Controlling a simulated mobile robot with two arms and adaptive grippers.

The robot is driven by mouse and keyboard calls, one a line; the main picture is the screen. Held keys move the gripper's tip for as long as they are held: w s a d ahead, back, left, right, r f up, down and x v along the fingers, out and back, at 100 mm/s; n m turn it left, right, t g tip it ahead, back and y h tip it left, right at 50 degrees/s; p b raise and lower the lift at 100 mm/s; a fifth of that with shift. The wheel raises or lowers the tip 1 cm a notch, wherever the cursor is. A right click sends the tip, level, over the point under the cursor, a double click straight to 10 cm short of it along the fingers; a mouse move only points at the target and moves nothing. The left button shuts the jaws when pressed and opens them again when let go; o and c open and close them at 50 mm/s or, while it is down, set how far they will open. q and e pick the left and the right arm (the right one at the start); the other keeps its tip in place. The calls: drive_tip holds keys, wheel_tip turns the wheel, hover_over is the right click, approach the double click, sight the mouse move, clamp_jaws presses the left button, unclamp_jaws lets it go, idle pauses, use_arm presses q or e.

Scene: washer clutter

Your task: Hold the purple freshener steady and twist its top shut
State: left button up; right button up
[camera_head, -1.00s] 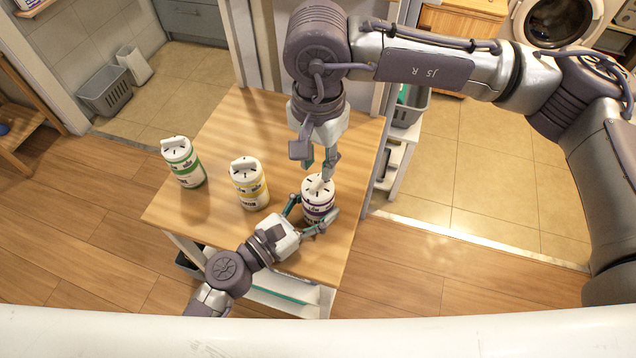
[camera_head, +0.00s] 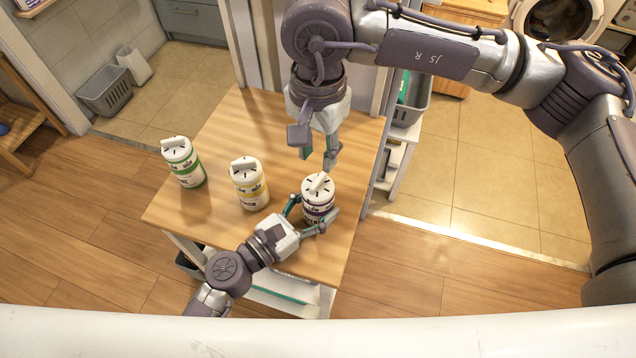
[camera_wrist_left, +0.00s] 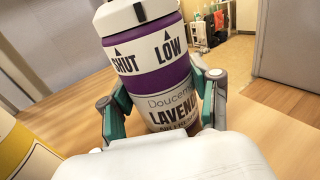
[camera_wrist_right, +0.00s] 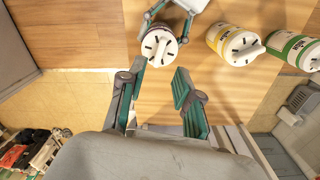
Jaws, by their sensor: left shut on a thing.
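The purple freshener (camera_head: 319,199) stands upright at the table's near right, with a white lid and raised bar knob. My left gripper (camera_head: 306,216) is shut around its body. In the left wrist view, the freshener (camera_wrist_left: 163,75) shows SHUT and LOW with arrows below the lid; a dark lid mark sits between them, and the lid's top is cut off. My right gripper (camera_head: 318,155) is open and empty, behind and above the lid, apart from it. In the right wrist view, the lid (camera_wrist_right: 158,46) lies beyond the open fingers (camera_wrist_right: 158,88).
A yellow-banded freshener (camera_head: 249,184) and a green-banded one (camera_head: 184,162) stand to the left on the wooden table (camera_head: 245,120). A shelf with a grey basket (camera_head: 411,108) stands just past the table's right side. The table behind the fresheners is clear.

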sight(319, 180)
drive_tip(key=shift+s+d+f, duration=0.1)
drive_tip(key=shift+f, duration=4.05)
drive_tip(key=shift+c, duration=1.1)
